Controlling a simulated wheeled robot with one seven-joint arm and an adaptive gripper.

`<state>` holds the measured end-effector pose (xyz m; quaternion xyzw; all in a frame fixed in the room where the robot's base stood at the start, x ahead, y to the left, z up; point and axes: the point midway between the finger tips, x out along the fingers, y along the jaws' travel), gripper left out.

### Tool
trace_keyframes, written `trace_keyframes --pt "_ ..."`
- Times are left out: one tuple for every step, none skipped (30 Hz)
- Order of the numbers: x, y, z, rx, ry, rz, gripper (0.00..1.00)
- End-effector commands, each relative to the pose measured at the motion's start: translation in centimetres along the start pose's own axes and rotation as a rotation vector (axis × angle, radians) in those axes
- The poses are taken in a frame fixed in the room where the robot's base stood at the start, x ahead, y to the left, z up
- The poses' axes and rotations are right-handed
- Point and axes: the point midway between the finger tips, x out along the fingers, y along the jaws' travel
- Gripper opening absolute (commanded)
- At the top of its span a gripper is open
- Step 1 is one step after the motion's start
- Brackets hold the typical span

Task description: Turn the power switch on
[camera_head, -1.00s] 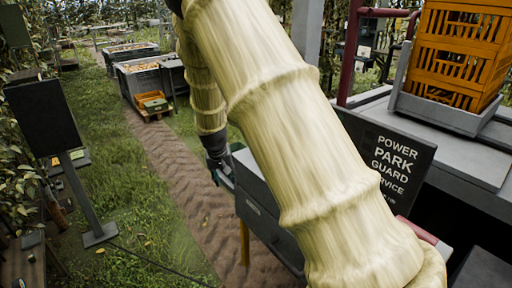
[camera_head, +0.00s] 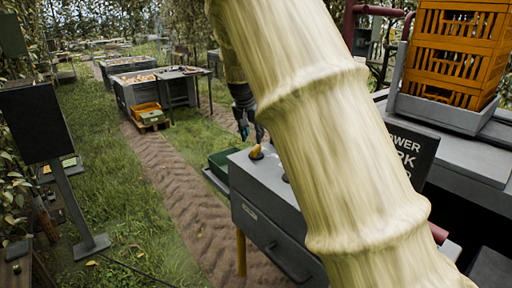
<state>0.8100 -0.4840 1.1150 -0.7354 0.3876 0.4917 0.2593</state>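A grey metal box (camera_head: 262,202) on yellow legs stands at the centre, partly hidden by my arm. On its top is a small yellow-orange piece on a dark base (camera_head: 256,152), perhaps a switch or knob. Another dark piece shows farther right at the arm's edge. I cannot tell which is the power switch or its setting. My gripper (camera_head: 251,131), dark with a teal tip, hangs above the box's far left part, just above the yellow-orange piece. Its small fingers look apart, with nothing visible between them. I see no clear contact with the piece.
A dark sign (camera_head: 411,150) is partly covered by my arm. Orange crates (camera_head: 455,50) stack on the right. A green bin (camera_head: 219,163) is behind the box. A dark panel on a post (camera_head: 35,120) stands left. The dirt track (camera_head: 180,185) is open.

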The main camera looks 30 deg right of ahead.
Motion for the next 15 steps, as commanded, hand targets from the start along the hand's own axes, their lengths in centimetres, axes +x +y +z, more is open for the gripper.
trace_keyframes --pt "0.8 0.0 0.0 0.000 -0.002 0.001 0.39" --pt "1.4 0.0 0.0 -0.001 -0.002 0.001 0.39" --pt "2.0 0.0 0.0 -0.001 -0.002 0.002 0.39" --pt "2.5 0.0 0.0 -0.001 -0.002 0.001 0.39" --pt "3.0 0.0 0.0 -0.001 -0.002 0.001 0.39" --pt "3.6 0.1 0.0 -0.001 -0.002 0.001 0.39" --pt "4.1 0.1 0.0 -0.001 -0.002 0.001 0.39" --pt "4.5 0.1 0.0 -0.001 -0.002 0.001 0.39" --pt "5.0 0.1 0.0 -0.001 -0.001 0.001 0.39" --pt "5.3 0.0 0.0 -0.001 -0.001 0.001 0.39" --pt "5.7 0.0 0.0 -0.002 -0.001 0.001 0.39" --pt "6.0 0.0 0.0 -0.001 0.000 0.000 0.39" --pt "6.2 0.0 0.0 -0.001 0.000 0.000 0.39" --pt "6.4 0.0 0.0 -0.001 0.000 0.000 0.39" --pt "6.7 0.0 0.0 -0.001 0.000 0.000 0.39"
